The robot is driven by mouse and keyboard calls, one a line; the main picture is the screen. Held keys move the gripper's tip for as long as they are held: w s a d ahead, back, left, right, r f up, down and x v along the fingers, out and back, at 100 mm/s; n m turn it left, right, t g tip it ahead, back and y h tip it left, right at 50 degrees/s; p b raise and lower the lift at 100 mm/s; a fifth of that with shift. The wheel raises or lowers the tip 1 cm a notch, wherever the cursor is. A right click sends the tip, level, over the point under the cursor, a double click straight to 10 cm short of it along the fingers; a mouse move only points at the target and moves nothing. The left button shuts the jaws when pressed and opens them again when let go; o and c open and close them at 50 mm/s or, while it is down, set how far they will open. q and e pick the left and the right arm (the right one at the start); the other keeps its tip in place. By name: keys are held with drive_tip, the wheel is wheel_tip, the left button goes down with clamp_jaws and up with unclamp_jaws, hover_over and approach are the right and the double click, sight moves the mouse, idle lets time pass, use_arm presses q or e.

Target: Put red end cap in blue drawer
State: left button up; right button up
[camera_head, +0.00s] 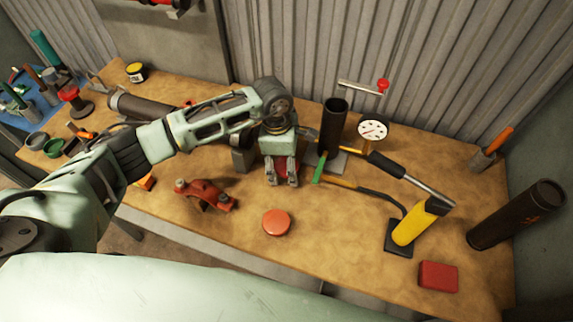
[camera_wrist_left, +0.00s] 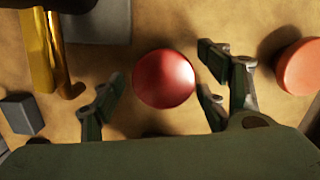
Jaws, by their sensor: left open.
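A round, glossy red end cap (camera_wrist_left: 164,78) lies on the bench between the fingers of my left gripper (camera_wrist_left: 153,107). In the head view the left gripper (camera_head: 282,181) points down over the red cap (camera_head: 284,164), which is partly hidden by the fingers. The fingers are open, with a visible gap on each side of the cap in the wrist view. A blue surface (camera_head: 14,120) holding tools shows at the far left of the head view; I cannot tell whether it is a drawer. My right gripper is not in view.
An orange-red disc (camera_head: 276,222) lies in front of the gripper. A red clamp (camera_head: 205,194) is to the left. A dark upright pipe (camera_head: 333,127), a gauge (camera_head: 372,130) and a yellow cylinder (camera_head: 409,230) stand to the right. The front middle-right bench is fairly clear.

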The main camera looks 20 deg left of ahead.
use_arm(q)
drive_tip(key=shift+c, duration=0.4)
drive_tip(key=c, duration=1.4)
drive_tip(key=shift+r, duration=0.1)
